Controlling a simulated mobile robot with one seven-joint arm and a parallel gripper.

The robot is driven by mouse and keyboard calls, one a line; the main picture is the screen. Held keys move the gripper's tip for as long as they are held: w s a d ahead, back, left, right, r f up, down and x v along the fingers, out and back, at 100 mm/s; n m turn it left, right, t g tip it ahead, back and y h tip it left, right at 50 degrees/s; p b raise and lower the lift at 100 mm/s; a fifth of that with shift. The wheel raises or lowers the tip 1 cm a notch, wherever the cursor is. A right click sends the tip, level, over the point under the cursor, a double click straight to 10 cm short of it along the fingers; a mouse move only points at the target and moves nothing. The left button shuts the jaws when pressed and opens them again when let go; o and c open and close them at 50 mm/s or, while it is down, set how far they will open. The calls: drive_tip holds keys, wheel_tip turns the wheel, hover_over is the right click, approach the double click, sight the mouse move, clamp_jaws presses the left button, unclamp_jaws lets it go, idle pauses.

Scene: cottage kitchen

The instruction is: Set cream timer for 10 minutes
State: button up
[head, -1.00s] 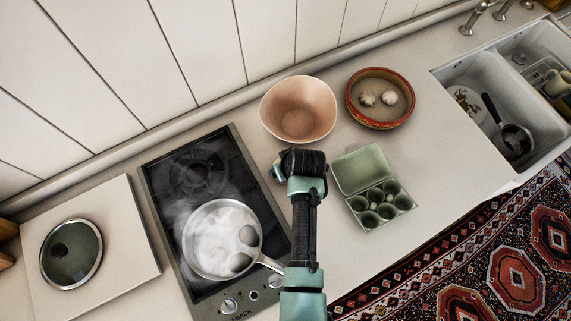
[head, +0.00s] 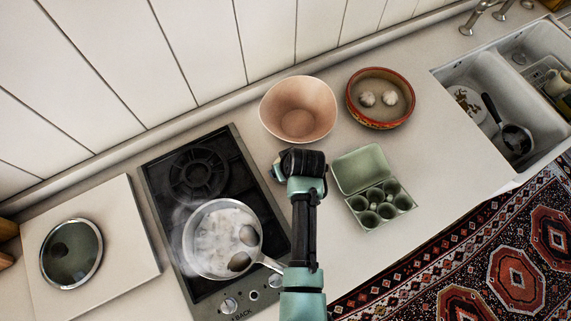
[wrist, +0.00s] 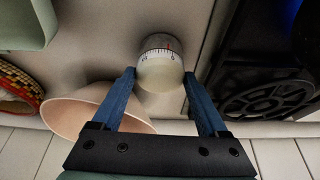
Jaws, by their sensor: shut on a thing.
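The cream timer (wrist: 160,72) stands upright on the counter in the wrist view. It has a pale domed top and a band with black marks, numerals and a small red mark. The numerals are too small to read surely. My gripper (wrist: 159,80) has its two blue fingers on either side of the timer's top, shut on it. In the head view my wrist (head: 302,163) hides the timer, between the hob and the green egg box.
The hob (head: 195,172) with a steaming pan (head: 205,268) is left of my arm. A pinkish bowl (head: 298,108) is behind it, and the open egg box (head: 362,172) is close on the right. A red-rimmed dish (head: 382,119) with garlic stands behind the egg box.

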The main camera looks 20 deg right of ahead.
idle(0.4)
drive_tip(key=o, duration=1.3)
drive_tip(key=shift+c, duration=0.2)
drive_tip(key=b+v, duration=0.1)
drive_tip(key=v, duration=1.2)
drive_tip(key=shift+b, duration=0.3)
drive_tip(key=shift+d, duration=0.15)
